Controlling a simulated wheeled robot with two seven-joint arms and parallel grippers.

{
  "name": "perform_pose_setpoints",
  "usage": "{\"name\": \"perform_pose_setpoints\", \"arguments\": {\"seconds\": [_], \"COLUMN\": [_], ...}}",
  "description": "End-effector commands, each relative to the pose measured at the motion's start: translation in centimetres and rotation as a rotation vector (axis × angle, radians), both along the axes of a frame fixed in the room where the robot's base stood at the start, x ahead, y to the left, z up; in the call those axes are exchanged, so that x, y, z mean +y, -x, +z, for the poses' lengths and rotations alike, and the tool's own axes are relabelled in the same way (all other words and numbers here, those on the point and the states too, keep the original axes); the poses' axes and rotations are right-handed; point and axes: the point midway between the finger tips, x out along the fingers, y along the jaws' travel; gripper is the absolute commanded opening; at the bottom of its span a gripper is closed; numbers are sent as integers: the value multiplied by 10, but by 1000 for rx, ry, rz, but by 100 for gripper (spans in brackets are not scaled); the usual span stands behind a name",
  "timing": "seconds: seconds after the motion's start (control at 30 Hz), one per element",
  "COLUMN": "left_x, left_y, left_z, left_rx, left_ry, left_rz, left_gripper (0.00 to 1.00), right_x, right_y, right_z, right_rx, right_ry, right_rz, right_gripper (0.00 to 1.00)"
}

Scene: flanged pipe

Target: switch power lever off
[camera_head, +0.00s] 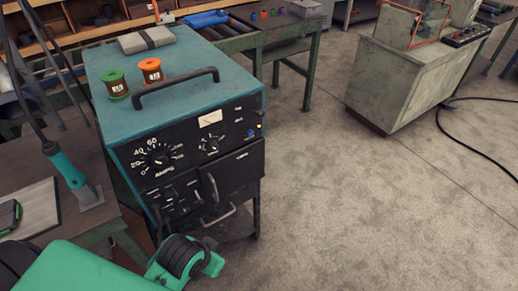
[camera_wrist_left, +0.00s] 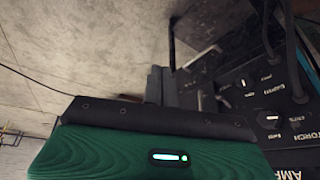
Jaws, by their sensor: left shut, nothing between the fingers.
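The welding power unit (camera_head: 185,130) has a teal top and a black front panel with dials and small switches. A dark upright lever (camera_head: 210,187) stands out low on that panel, above a pale curved handle (camera_head: 218,216). I take it for the power lever; its on or off position is not clear to me. My left wrist is below the panel in the head view. In the left wrist view my left gripper (camera_wrist_left: 161,86) is shut and empty, with the panel (camera_wrist_left: 265,95) to its right. I see no contact with the lever. My right gripper is not in view.
A green spool (camera_head: 117,84) and an orange spool (camera_head: 151,73) stand on the unit beside its black carry handle (camera_head: 175,86). A workbench (camera_head: 70,215) is at left. A grey cabinet (camera_head: 425,75) stands at back right.

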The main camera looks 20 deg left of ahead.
Motion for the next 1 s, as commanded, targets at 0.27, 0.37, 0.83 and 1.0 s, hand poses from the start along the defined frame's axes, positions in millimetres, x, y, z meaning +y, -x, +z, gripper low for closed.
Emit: {"name": "perform_pose_setpoints", "arguments": {"seconds": [0.27, 0.37, 0.83, 1.0], "left_x": [-17, -23, -24, -13], "left_y": [-79, -107, -203, -217], "left_z": [95, 123, 270, 309], "left_rx": [-286, -383, -745, -808], "left_ry": [10, 8, -58, -84], "left_rz": [-188, -260, -551, -592], "left_gripper": [0, 0, 0, 0], "right_x": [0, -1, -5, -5], "right_y": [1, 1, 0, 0], "right_z": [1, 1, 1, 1], "right_rx": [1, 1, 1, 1], "right_ry": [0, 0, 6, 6], "right_rz": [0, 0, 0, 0], "right_gripper": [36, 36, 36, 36]}}
